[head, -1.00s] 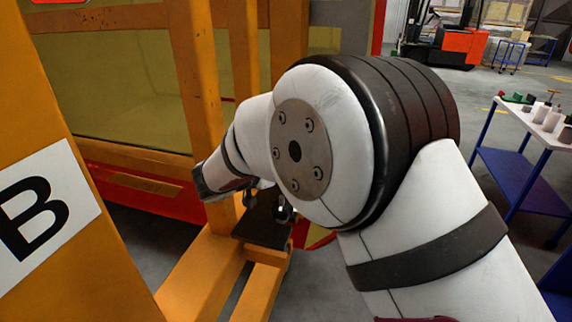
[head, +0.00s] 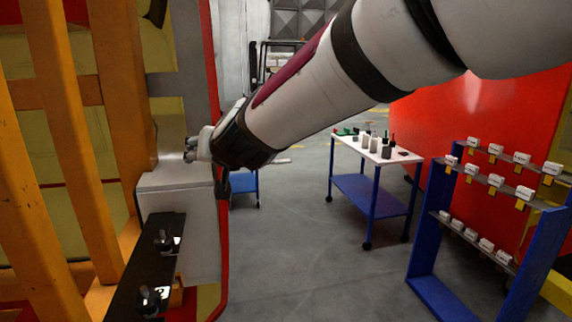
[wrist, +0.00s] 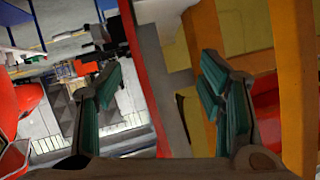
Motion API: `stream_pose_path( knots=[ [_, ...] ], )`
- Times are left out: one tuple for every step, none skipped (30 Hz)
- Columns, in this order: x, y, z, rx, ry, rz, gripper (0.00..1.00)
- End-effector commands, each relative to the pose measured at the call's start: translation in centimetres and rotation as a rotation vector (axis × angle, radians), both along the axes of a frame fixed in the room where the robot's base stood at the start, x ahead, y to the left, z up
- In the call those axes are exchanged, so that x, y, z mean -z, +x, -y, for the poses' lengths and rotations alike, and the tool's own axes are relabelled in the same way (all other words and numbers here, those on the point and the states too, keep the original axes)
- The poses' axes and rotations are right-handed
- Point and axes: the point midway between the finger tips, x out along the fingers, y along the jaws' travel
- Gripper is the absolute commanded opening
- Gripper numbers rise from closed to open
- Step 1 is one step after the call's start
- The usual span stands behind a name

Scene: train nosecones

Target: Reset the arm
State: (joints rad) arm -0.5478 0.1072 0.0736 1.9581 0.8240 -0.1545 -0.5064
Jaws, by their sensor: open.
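My gripper (wrist: 161,67) is open in the wrist view, its two green-padded fingers spread wide with nothing held between them. A red upright edge and part of the yellow frame show beyond the gap. In the head view my arm reaches from the upper right down to the left. Its far end is close to a grey-white box by the yellow frame, and I cannot make out the fingers there. Whether the arm touches the box is not clear.
The yellow frame (head: 62,120) stands at the left, with a dark shelf (head: 140,275) holding small black knobs. A white-topped blue cart (head: 377,152) with small parts and a blue rack (head: 430,235) of labelled blocks stand right. Grey floor is clear between.

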Motion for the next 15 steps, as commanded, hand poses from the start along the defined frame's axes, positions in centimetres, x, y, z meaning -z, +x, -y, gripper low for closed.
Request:
stream_pose_path(
  knots=[
    [-0.8,-1.1,2.7,-0.008,-0.012,-0.016,0.62],
    [-0.9,-1.9,4.0,-0.017,-0.022,-0.032,0.62],
    [-0.9,-3.1,5.8,-0.026,-0.039,-0.056,0.62],
    [-0.9,-4.0,7.2,-0.03,-0.052,-0.075,0.62],
    [-0.8,-5.0,8.6,-0.033,-0.066,-0.096,0.62],
    [-0.5,-6.4,10.5,-0.033,-0.087,-0.126,0.62],
    [-0.2,-7.5,11.9,-0.031,-0.104,-0.148,0.62],
    [0.1,-8.6,13.3,-0.028,-0.12,-0.173,0.62],
    [0.7,-10.2,15.2,-0.019,-0.142,-0.207,0.62],
    [1.1,-11.5,16.7,-0.01,-0.16,-0.235,0.62],
    [1.6,-12.7,18.1,0.001,-0.178,-0.261,0.62],
    [2.4,-14.5,20.0,0.018,-0.203,-0.301,0.62],
    [3.0,-15.9,21.4,0.034,-0.221,-0.331,0.62],
    [3.6,-17.3,22.8,0.05,-0.24,-0.363,0.62],
    [4.5,-19.2,24.6,0.075,-0.262,-0.404,0.62]
  ],
)
